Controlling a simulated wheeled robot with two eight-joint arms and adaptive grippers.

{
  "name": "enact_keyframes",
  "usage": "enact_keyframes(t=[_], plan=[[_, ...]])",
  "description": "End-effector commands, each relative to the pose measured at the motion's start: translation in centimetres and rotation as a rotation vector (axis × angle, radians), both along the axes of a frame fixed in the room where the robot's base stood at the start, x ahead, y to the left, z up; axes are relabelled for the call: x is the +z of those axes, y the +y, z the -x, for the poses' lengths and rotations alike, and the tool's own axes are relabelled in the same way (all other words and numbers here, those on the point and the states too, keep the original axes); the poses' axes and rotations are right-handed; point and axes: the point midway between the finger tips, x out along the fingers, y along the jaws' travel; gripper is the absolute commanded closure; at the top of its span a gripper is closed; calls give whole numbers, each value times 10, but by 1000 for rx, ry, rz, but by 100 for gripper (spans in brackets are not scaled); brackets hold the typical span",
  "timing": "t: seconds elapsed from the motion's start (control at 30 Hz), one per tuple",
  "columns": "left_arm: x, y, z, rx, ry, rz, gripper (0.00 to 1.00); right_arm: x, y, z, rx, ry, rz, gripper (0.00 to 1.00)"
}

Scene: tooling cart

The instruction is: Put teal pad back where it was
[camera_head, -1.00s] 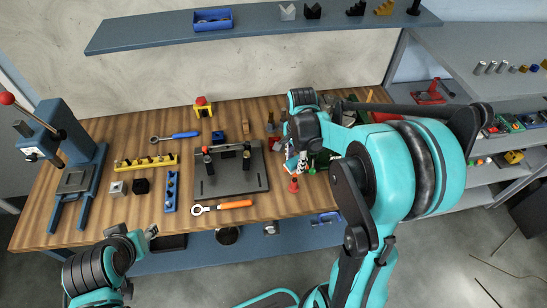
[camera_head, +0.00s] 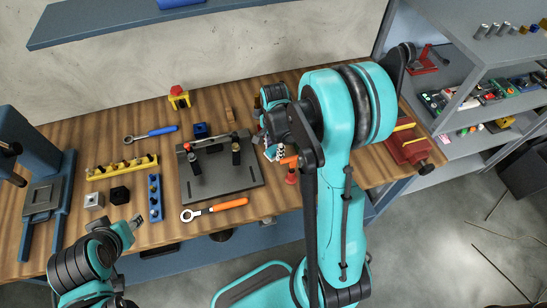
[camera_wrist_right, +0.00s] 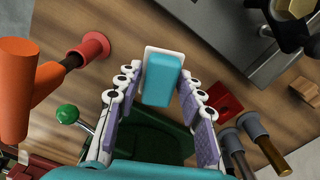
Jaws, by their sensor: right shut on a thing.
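The teal pad (camera_wrist_right: 163,80), a rounded block on a white base, shows in the right wrist view. My right gripper (camera_wrist_right: 160,102) is shut on it, with a finger on each side. In the head view this gripper (camera_head: 273,151) is over the bench, just right of the dark fixture plate (camera_head: 225,183); the pad cannot be made out there. My left gripper (camera_head: 134,224) is at the bench's front edge, away from the pad; its jaws are too small to read.
A red stand with an orange top (camera_head: 291,174) is close to the right gripper; its orange part (camera_wrist_right: 15,85) looms in the wrist view. A green-knobbed part (camera_wrist_right: 67,114), a red block (camera_wrist_right: 222,104) and metal pins are near the fingers. A red vise (camera_head: 408,145) sits at the bench's right end.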

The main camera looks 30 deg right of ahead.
Motion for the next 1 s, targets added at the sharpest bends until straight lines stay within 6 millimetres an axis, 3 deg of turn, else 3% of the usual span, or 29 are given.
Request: enact_keyframes(t=[0.37,0.77,0.8,0.83,1.0], plan=[[-13,0,0,0,0,0,60,-44,0,0,0,0,0,94],[-17,0,0,0,0,0,60,-49,0,0,0,0,0,94],[-16,0,0,0,0,0,60,-48,0,0,0,0,0,52],[-15,0,0,0,0,0,60,-48,0,0,0,0,0,44],[-15,0,0,0,0,0,60,-47,0,0,0,0,0,42]])
